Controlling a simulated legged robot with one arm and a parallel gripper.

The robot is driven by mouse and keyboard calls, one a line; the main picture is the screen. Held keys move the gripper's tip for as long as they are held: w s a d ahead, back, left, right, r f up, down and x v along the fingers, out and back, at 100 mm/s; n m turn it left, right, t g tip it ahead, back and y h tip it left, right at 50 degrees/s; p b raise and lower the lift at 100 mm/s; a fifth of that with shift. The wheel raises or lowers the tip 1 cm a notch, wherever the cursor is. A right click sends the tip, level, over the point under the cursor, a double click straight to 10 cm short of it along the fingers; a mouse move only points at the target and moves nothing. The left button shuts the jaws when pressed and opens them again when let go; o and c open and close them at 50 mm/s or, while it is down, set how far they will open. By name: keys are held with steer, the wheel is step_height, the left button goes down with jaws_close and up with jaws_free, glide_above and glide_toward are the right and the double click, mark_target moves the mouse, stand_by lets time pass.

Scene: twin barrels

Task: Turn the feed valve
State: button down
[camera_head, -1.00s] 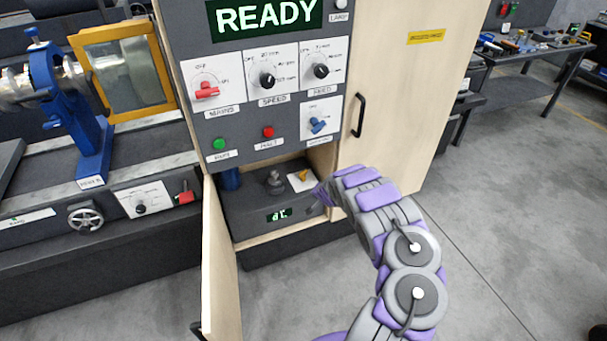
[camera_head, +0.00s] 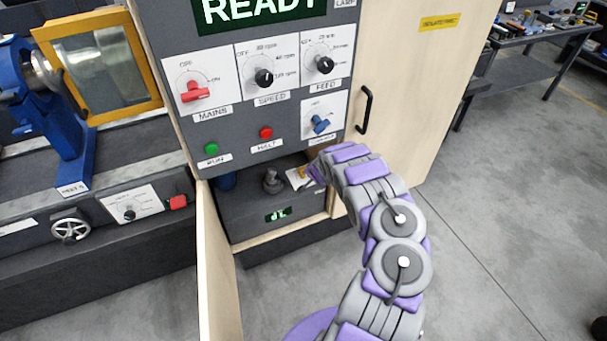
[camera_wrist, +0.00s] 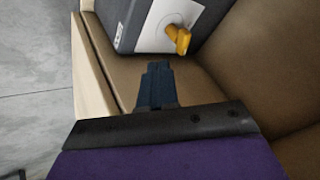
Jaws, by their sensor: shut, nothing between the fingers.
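A yellow handle (camera_wrist: 178,38) sits on a white plate on the side of a dark box (camera_wrist: 125,25) in the wrist view. In the head view the yellow handle (camera_head: 302,172) is partly covered by my arm. I cannot read a label on it. My gripper (camera_wrist: 157,68) is shut and empty, just short of the yellow handle and apart from it. In the head view my gripper's tip is mostly hidden behind my arm links. A black knob (camera_head: 325,65) labelled FEED is on the panel above.
The dark box (camera_head: 250,230) stands in a low wooden compartment with an open door (camera_head: 215,270) at left. The panel above holds a red switch (camera_head: 195,92), a SPEED knob (camera_head: 264,78) and a blue handle (camera_head: 320,124). A black door handle (camera_head: 366,108) sticks out at right.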

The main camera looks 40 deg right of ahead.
mark_target(302, 174)
steer(key=b+x, duration=0.1)
steer(key=x, duration=0.4)
steer(key=shift+w+d+f, duration=0.1)
steer(key=shift+f, duration=0.1)
steer(key=shift+w+d+f+b, duration=0.4)
steer(key=shift+w+d+f, duration=0.1)
steer(key=shift+f, duration=0.1)
steer(key=shift+w+d+f, duration=0.25)
steer(key=shift+f, duration=0.4)
steer(key=shift+w+a+b, duration=0.3)
steer(key=shift+w+a, duration=0.15)
steer(key=shift+w, duration=1.4)
steer(key=shift+a+r, duration=0.1)
steer(key=shift+a, duration=0.1)
